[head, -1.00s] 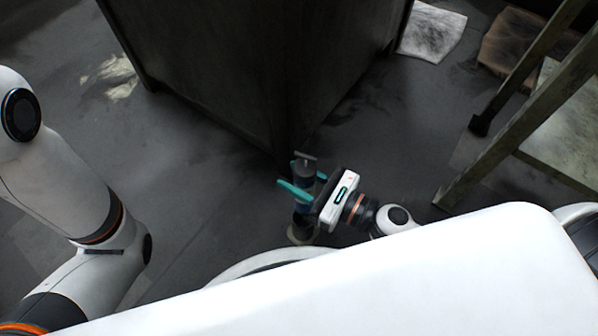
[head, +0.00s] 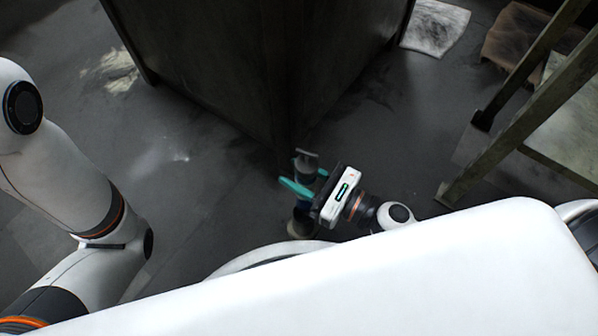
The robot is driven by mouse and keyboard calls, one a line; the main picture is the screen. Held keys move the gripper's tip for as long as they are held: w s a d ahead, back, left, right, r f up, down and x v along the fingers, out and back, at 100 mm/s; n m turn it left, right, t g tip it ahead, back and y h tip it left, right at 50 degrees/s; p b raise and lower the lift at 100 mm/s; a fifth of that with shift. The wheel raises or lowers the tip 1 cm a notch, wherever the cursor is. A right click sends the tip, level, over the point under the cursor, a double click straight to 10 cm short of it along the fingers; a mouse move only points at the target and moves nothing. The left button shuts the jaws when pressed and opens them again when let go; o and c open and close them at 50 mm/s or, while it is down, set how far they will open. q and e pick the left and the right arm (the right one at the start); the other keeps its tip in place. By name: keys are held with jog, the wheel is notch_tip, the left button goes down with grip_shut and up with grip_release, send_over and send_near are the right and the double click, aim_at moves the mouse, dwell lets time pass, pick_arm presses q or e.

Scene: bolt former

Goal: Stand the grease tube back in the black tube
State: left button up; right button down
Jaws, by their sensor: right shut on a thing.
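The grease tube (head: 304,164) is a grey cylinder with a small crosspiece on top, small in the head view just below the cabinet's near corner. My right gripper (head: 308,181) is shut on it, with teal fingers on either side, and the tube looks roughly upright. Below the fingers a dark cylindrical piece (head: 299,224) shows, partly hidden by the gripper body and my own white base. I cannot tell whether it is the tube's lower end or the black tube. My left arm comes in at the left; its gripper is outside the picture.
A dark cabinet (head: 215,60) stands right behind the held tube. A wooden-legged frame (head: 525,100) stands at the right. A pale cloth (head: 435,27) and a brown one (head: 513,38) lie on the floor at the back. The grey floor left of the gripper is clear.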

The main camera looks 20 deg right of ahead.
jog(key=shift+f+b, duration=1.55)
jog(key=shift+f, duration=0.4)
jog(key=shift+f+b, duration=2.2)
jog(key=shift+f, duration=0.35)
jog(key=shift+f+b, duration=0.55)
jog(key=shift+f, duration=0.1)
jog(key=shift+a+f, duration=0.1)
jog(key=shift+f, duration=0.2)
jog(key=shift+s, duration=0.1)
jog(key=c, duration=0.9)
grip_release()
jog(key=shift+f, duration=0.1)
jog(key=shift+o, duration=0.2)
